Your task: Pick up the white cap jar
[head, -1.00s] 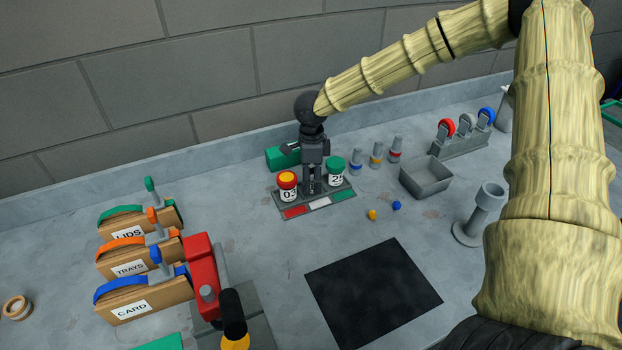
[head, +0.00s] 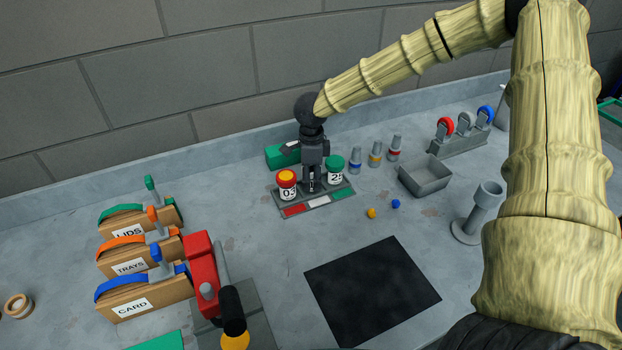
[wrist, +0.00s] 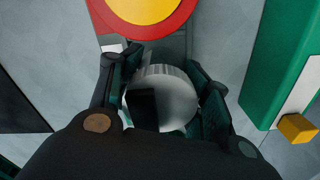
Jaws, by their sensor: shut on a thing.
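The white cap jar (wrist: 165,97) shows in the wrist view as a round whitish cap between the two fingers of my gripper (wrist: 162,92). My gripper is shut on it, with a finger on each side. In the head view my gripper (head: 313,180) points down over the middle of the jar rack (head: 320,201). There it hides most of the white cap jar. The jar's height above the rack cannot be told.
A green box (head: 280,157) lies behind. A grey bin (head: 426,176) is to the right. A black mat (head: 372,290) lies clear in front.

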